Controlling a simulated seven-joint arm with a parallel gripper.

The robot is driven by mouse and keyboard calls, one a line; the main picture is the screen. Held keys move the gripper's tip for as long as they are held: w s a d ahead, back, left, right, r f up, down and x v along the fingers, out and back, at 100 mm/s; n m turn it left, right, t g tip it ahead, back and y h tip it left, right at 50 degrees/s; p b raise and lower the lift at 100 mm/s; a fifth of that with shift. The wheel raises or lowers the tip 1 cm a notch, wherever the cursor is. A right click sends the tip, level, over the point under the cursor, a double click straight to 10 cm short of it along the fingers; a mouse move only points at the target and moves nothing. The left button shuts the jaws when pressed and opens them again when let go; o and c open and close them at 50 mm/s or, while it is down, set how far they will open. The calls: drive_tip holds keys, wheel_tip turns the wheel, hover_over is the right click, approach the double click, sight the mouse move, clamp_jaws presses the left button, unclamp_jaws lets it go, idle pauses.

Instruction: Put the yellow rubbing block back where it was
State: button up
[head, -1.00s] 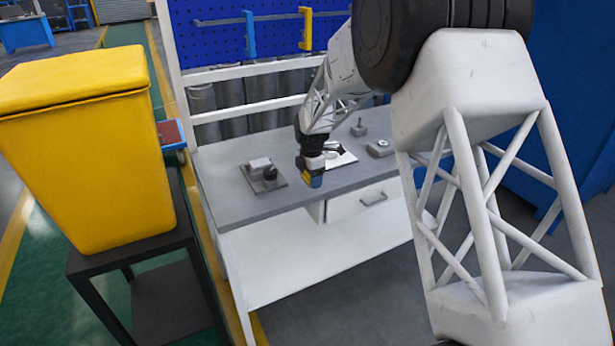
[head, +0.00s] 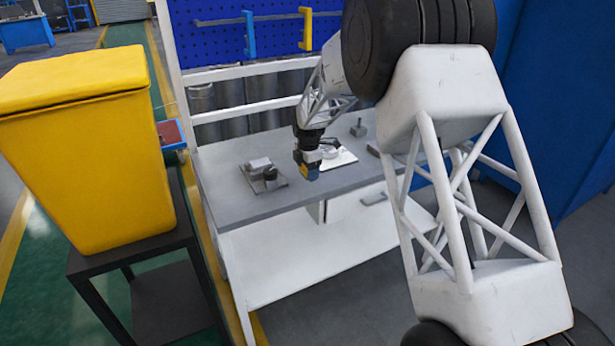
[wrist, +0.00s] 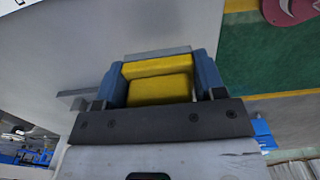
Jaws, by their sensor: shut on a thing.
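My gripper (head: 307,172) hangs low over the front part of the grey workbench (head: 240,207), between a grey plate with fittings and a white sheet. It is shut on the yellow rubbing block (head: 313,174). In the wrist view, the block (wrist: 160,82) sits between the two blue fingers of my gripper (wrist: 160,75). A grey strip shows just beyond the block there. I cannot tell whether the block touches the bench.
A grey plate with a block and black knob (head: 264,176) lies left of my gripper. A white sheet (head: 345,160) with a part on it lies right. A small grey fitting (head: 358,129) stands farther back. A large yellow bin (head: 95,160) stands left of the bench.

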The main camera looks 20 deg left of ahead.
sight(308, 183)
drive_tip(key=shift+w+a, duration=0.2)
drive_tip(key=shift+w, duration=0.2)
drive_tip(key=shift+w+f, duration=0.1)
drive_tip(key=shift+f, duration=1.5)
drive_tip(key=shift+f, duration=0.7)
drive_tip(key=o, duration=1.1)
drive_tip(key=shift+f, duration=0.15)
drive_tip(key=shift+o, duration=0.2)
drive_tip(key=shift+f, duration=0.15)
drive_tip(key=shift+s+d+f, duration=0.15)
drive_tip(key=shift+s, duration=0.1)
drive_tip(key=shift+c, duration=0.3)
drive_tip(key=shift+o, duration=0.3)
drive_tip(key=r, duration=0.9)
drive_tip(key=shift+w+r, duration=0.3)
drive_tip(key=shift+r, duration=0.05)
